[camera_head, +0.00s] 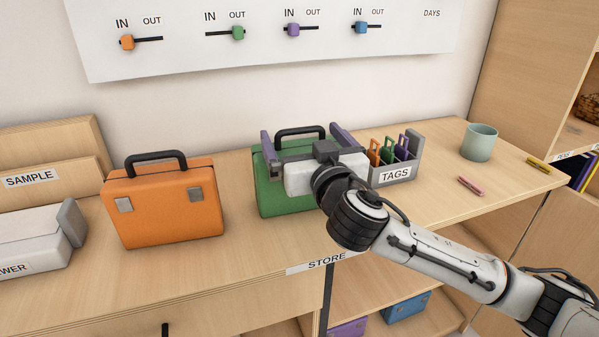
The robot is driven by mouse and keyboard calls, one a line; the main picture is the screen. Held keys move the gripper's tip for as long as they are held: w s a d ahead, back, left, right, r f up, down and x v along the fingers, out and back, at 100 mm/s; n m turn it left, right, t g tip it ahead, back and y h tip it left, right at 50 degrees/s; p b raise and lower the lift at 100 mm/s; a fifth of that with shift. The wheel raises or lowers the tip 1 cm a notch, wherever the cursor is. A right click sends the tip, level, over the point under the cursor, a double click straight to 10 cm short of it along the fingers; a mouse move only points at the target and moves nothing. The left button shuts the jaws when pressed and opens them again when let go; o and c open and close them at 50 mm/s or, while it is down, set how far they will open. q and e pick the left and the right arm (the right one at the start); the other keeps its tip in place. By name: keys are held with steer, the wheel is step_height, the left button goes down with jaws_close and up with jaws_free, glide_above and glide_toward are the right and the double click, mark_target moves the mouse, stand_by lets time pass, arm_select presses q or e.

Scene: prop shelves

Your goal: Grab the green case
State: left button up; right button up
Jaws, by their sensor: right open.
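The green case (267,186) stands upright on the wooden counter, with a black handle (300,132) on top. My right gripper (298,137) is in front of the case at its upper part, its two purple-grey fingers spread wide on either side of the handle. The gripper body and wrist hide much of the case's front and right side. I cannot tell whether the fingers touch the case. My left gripper is not in view.
An orange case (165,220) stands to the left. A tags holder (395,174) stands close on the right, with a green mug (479,142) beyond it. A white box (30,238) is at far left. Purple (347,328) and blue (406,306) cases sit on the shelf below.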

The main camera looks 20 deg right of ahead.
steer(key=w, duration=0.3)
steer(key=w+f, duration=0.1)
steer(key=w, duration=0.1)
steer(key=shift+w+d, duration=0.1)
steer(key=shift+w, duration=0.2)
steer(key=c, duration=1.9)
steer(key=shift+r+p, duration=0.2)
steer(key=shift+p, duration=0.1)
steer(key=shift+c, duration=0.9)
